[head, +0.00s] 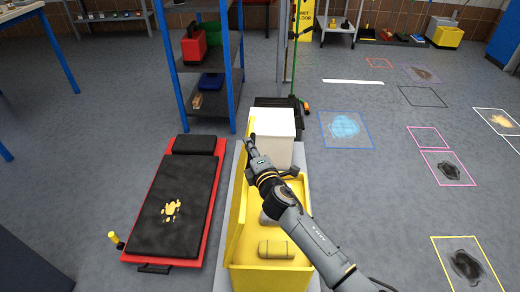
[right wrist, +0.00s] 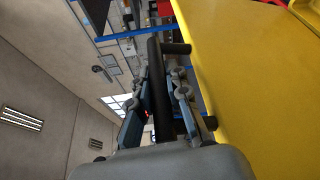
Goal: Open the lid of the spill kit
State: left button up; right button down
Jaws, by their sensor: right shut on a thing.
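The spill kit is a yellow box (head: 305,200) in the middle of the head view. Its yellow lid (head: 239,205) stands raised along the box's left side, so the inside shows. A pale yellow roll (head: 277,248) and a grey item, partly hidden by my arm, lie inside. My right gripper (head: 252,150) is at the lid's far upper part. In the right wrist view, its fingers are shut around a black bar handle (right wrist: 155,75) on the yellow lid panel (right wrist: 245,70). My left gripper is out of view.
A red creeper with a black pad (head: 175,205) lies on the floor left of the box. A white container (head: 268,128) stands just behind it. A blue-post shelf (head: 205,75) is farther back. Floor to the right is open, with outlined stains.

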jog(key=shift+a+r, duration=0.15)
jog(key=shift+a, duration=0.3)
jog(key=c, duration=1.3)
grip_release()
jog(key=shift+d, duration=0.1)
jog(key=shift+s+d, duration=0.15)
jog(key=shift+s, duration=0.1)
jog(key=v, duration=1.1)
jog(key=shift+s, duration=0.25)
